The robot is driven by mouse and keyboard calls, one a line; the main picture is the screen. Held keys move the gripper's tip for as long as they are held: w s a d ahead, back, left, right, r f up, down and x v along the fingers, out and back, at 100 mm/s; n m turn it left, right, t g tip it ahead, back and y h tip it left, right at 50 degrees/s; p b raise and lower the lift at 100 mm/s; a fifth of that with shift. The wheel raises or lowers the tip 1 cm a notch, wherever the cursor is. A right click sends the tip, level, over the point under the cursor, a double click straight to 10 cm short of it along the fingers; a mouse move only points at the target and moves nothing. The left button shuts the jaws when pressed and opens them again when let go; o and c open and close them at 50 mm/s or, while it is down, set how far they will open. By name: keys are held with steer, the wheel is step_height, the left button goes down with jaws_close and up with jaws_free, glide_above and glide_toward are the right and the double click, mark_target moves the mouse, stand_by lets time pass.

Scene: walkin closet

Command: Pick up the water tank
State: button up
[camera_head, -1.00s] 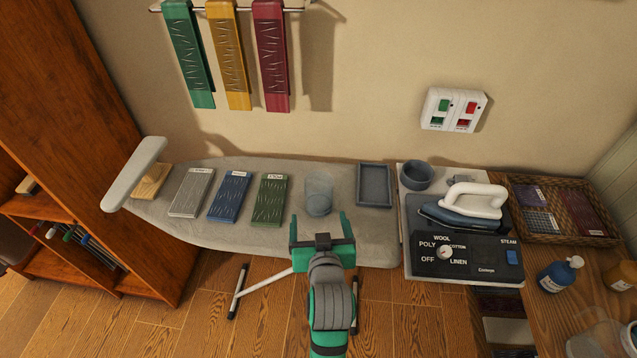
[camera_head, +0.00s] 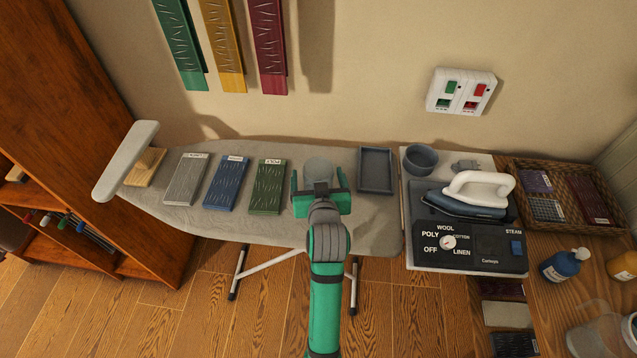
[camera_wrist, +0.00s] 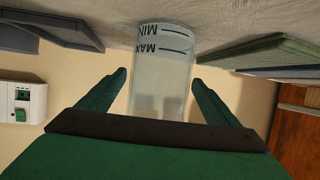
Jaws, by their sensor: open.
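The water tank (camera_head: 318,168) is a clear, greyish cylinder standing on the grey ironing board (camera_head: 380,228). In the wrist view the water tank (camera_wrist: 163,62) shows MIN and MAX marks and appears upside down. My gripper (camera_head: 321,185) is open with green fingers. In the wrist view my gripper (camera_wrist: 158,88) has one finger on each side of the tank, with a gap visible at both sides near the fingertips. In the head view my gripper hides the tank's lower part.
A green folded cloth (camera_head: 268,186) lies just left of the tank, with blue (camera_head: 228,184) and grey (camera_head: 186,180) ones beyond. A grey tray (camera_head: 376,170) is close on the right. The iron (camera_head: 470,194) and its control panel (camera_head: 470,245) stand further right.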

mark_target(317, 171)
steer(key=shift+x, duration=1.85)
steer(key=shift+s+f, duration=0.1)
steer(key=c, duration=1.3)
steer(key=shift+o, duration=0.2)
steer(key=shift+d, duration=0.1)
